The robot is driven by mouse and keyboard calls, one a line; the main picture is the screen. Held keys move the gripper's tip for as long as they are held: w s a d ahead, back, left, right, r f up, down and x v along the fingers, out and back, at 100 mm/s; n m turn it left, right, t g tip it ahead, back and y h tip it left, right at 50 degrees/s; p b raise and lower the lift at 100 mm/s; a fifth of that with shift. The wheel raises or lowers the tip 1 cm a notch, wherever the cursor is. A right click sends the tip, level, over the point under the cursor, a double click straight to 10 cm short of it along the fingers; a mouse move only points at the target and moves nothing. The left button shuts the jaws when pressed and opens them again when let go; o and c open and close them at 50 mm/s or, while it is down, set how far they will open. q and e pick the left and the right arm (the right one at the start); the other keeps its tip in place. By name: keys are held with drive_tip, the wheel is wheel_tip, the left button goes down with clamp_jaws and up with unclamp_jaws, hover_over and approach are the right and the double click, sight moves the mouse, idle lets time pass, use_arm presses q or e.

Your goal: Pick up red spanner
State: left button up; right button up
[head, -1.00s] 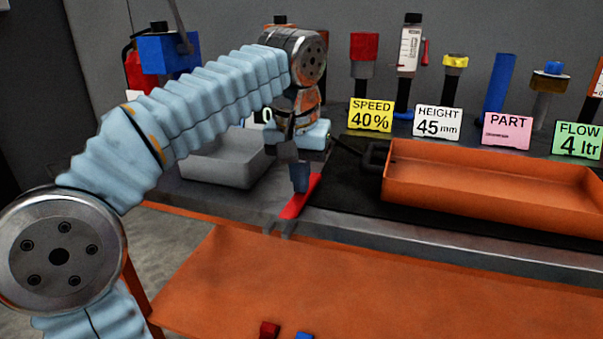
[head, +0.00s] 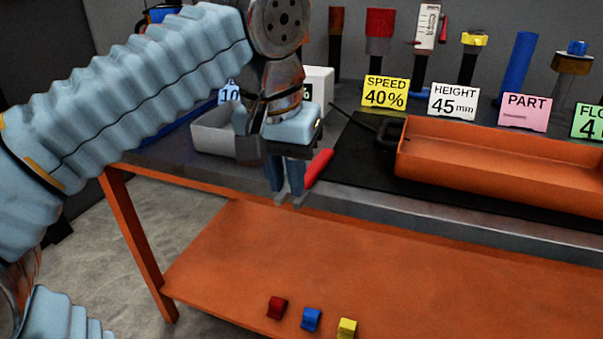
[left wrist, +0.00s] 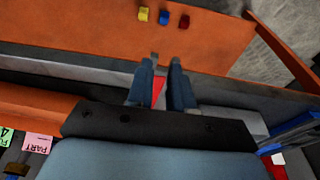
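The red spanner (head: 318,168) lies at the front edge of the bench, its grey jaw end (head: 290,201) at the edge. My left gripper (head: 286,190) points down at the spanner, with its two blue-grey fingers apart, just left of the red handle in the head view. In the left wrist view, a strip of the red spanner (left wrist: 158,90) shows between the two fingers (left wrist: 158,72), with a gap beside it. The gripper body hides part of the handle there. Whether a finger touches the spanner I cannot tell. My right gripper is not in view.
A grey bin (head: 215,138) stands behind my left gripper. An orange tray (head: 500,150) is to the right on a black mat (head: 350,175). Sign cards and upright tools line the back. Red (head: 277,307), blue (head: 311,319) and yellow (head: 347,328) blocks lie on the lower orange shelf (head: 300,265).

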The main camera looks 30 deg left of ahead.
use_arm(q)
drive_tip(key=shift+o, duration=1.4)
wheel_tip(320, 180, up, 8)
drive_tip(key=a+t+b, duration=0.1)
drive_tip(key=a+t, duration=0.1)
drive_tip(key=shift+a+f+m+h, duration=0.15)
drive_tip(key=shift+f+m+h, duration=0.15)
drive_tip(key=shift+h, duration=0.1)
drive_tip(key=b, duration=0.3)
approach(308, 174)
wheel_tip(308, 174, down, 3)
drive_tip(key=s, duration=0.3)
drive_tip(key=shift+w+b+x, duration=0.25)
drive_tip(key=shift+b+x, duration=0.2)
drive_tip(key=shift+x, duration=0.95)
drive_tip(key=shift+w+b+x, duration=0.25)
drive_tip(key=shift+b+x, duration=0.15)
drive_tip(key=shift+x, duration=1)
